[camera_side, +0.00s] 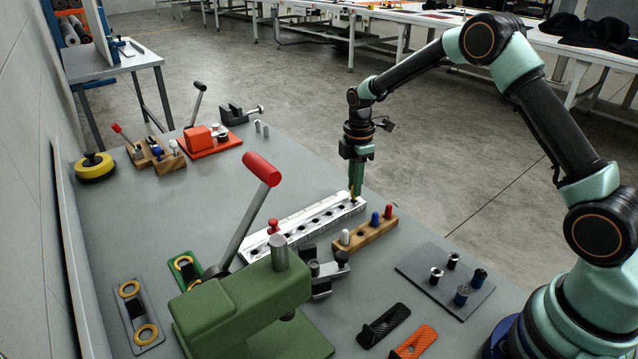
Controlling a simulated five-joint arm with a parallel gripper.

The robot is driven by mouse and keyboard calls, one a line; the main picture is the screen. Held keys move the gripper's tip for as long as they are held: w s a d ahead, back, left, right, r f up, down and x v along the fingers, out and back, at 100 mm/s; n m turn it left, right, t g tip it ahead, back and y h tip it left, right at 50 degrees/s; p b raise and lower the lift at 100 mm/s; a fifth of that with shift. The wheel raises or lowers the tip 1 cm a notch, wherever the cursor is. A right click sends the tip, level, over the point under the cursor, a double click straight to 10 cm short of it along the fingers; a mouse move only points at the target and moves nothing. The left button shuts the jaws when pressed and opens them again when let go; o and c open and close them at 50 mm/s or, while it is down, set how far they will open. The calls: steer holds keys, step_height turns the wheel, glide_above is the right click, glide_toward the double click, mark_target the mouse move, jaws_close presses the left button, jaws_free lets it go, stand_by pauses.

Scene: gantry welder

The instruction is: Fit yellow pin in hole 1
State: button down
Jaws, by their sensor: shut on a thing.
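My gripper (356,182) points down over the far right end of a white rail with a row of holes (308,217). It is shut on a yellow pin (352,194), of which only a small part shows below the fingers. The pin's lower end is at or just above the rail; I cannot tell whether it is in a hole. A red pin (272,226) stands upright near the rail's left part. Any hole numbers are too small to read.
A wooden block (366,233) with white, blue and red pins stands close in front of the rail. A green press with a red-handled lever (240,305) stands front left. A grey plate with metal posts (418,265) lies to the right.

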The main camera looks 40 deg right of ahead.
steer(key=shift+f, duration=0.45)
steer(key=c, duration=0.8)
jaws_free()
steer(key=shift+o, duration=0.2)
step_height(320, 180, up, 12)
steer(key=s+a+r+m+t, duration=0.3)
steer(key=s+r+m, duration=0.4)
steer(key=s+r, duration=0.25)
steer(key=s+a+m+t, duration=0.2)
steer(key=s+m, duration=0.6)
steer(key=s, duration=0.4)
steer(key=shift+a+t, duration=0.3)
steer(key=shift+a, duration=0.25)
steer(key=shift+o, duration=0.3)
steer(key=shift+f, duration=0.1)
